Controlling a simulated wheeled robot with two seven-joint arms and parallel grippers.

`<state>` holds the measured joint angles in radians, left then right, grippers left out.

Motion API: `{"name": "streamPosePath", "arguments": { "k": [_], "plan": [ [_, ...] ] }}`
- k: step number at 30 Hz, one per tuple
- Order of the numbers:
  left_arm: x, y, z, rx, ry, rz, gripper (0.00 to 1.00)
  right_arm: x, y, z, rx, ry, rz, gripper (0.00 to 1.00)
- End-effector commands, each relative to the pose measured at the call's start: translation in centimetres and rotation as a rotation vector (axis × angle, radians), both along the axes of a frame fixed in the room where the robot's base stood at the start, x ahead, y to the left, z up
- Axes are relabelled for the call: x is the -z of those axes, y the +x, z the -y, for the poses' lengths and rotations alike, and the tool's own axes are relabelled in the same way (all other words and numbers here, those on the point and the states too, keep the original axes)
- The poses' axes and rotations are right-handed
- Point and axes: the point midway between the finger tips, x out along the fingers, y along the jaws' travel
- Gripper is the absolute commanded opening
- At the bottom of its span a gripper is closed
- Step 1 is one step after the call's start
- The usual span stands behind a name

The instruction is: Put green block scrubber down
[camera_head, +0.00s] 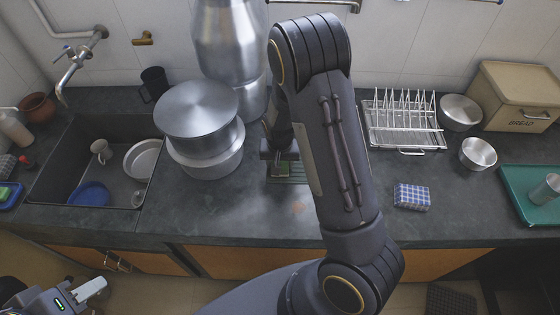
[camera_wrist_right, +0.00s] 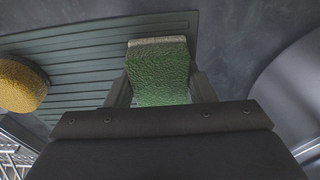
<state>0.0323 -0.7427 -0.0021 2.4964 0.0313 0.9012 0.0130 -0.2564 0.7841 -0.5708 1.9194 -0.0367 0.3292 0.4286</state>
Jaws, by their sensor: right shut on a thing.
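The green block scrubber (camera_wrist_right: 160,72) has a rough green face and a pale edge. My right gripper (camera_wrist_right: 158,90) is shut on it, with a finger on each side. In the wrist view it is over the dark green ridged mat (camera_wrist_right: 75,70); I cannot tell whether it touches the mat. In the head view my right arm covers much of this spot, and only a bit of the mat (camera_head: 292,179) shows below the right gripper (camera_head: 281,158). My left gripper (camera_head: 90,289) is low at the left, in front of the counter; its finger opening is unclear.
A yellow round sponge (camera_wrist_right: 20,84) lies on the mat. Steel canisters (camera_head: 198,110) stand left of the right gripper. A dish rack (camera_head: 402,125), a blue checked block (camera_head: 412,196) and steel bowls (camera_head: 478,153) are to the right. The sink (camera_head: 60,150) is at the left. The counter front is clear.

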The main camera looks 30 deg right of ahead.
Motion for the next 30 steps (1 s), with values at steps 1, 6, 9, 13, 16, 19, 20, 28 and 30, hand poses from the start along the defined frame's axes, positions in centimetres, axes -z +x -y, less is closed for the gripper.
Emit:
{"name": "streamPosePath", "arguments": {
  "k": [1,6,9,13,16,19,20,28,30],
  "plan": [
    [0.0,0.0,0.0,0.0,0.0,0.0,0.36,-0.1,0.0,0.0,0.0,0.0,0.001,0.2],
    [0.1,0.0,0.0,0.0,0.0,0.0,0.36,0.0,0.0,0.0,0.001,0.0,0.001,0.2],
    [0.5,0.0,0.0,0.0,0.0,0.0,0.36,0.4,0.0,0.0,0.001,0.0,0.001,0.2],
    [0.9,0.0,0.0,0.0,0.0,0.0,0.36,0.9,0.0,0.0,0.001,0.0,0.001,0.2],
    [0.8,0.0,0.0,0.0,0.0,0.0,0.36,0.8,-0.1,0.0,0.001,0.0,-0.001,0.58],
    [0.8,0.0,0.0,0.0,0.0,0.0,0.36,0.9,-0.2,0.0,0.001,0.0,-0.005,0.71],
    [0.8,0.0,0.0,0.0,0.0,0.0,0.36,1.0,-0.2,0.1,0.002,-0.001,-0.005,0.71],
    [0.9,0.0,0.0,0.0,0.0,0.0,0.36,1.2,-0.5,0.3,0.004,-0.004,-0.014,0.71],
    [0.9,0.0,0.0,0.0,0.0,0.0,0.36,1.2,-0.5,0.3,0.005,-0.004,-0.015,0.71]
  ]
}}
